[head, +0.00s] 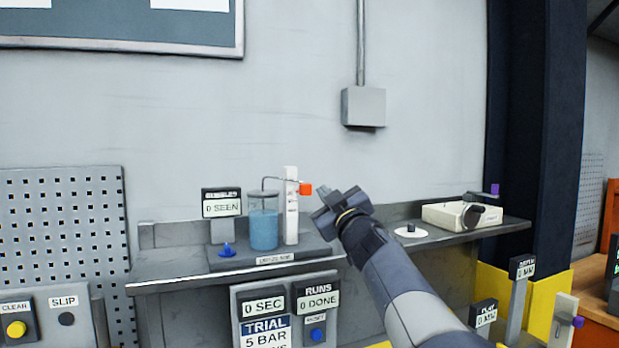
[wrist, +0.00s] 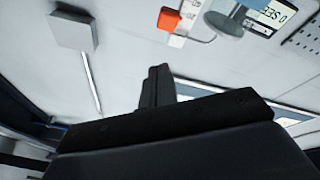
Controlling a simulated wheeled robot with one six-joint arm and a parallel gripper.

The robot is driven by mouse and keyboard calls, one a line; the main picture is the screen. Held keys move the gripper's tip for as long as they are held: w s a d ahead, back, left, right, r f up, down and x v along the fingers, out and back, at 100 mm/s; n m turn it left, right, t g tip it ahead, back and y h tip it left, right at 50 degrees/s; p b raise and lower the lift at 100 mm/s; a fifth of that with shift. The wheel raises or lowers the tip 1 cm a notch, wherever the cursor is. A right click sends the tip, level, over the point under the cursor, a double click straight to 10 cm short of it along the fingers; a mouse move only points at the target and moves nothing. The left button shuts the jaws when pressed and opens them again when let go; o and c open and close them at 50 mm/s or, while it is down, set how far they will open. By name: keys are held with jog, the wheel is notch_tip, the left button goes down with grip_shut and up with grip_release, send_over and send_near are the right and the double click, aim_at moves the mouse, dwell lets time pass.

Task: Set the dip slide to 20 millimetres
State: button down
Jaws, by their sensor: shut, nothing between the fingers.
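The dip slide looks to be the upright white scale post (head: 291,205) with an orange knob (head: 306,189) on its right side near the top. It stands beside a glass jar of blue liquid (head: 264,228), and a thin bent tube runs from the post over the jar.
A "0 SEEN" display (head: 221,208) and a blue knob (head: 227,250) stand left of the jar. A grey wall box (head: 363,107) hangs above.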

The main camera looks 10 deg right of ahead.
aim_at(307, 184)
jog(key=w+a+r+m+p, duration=0.2)
jog(key=w+r+m+p, duration=0.4)
jog(key=w, duration=0.3)
jog(key=shift+m, duration=0.3)
jog(key=shift+w+d+f+b, duration=0.1)
jog(key=shift+f+b, duration=1.55)
jog(key=shift+f, duration=0.6)
jog(key=shift+f, duration=0.6)
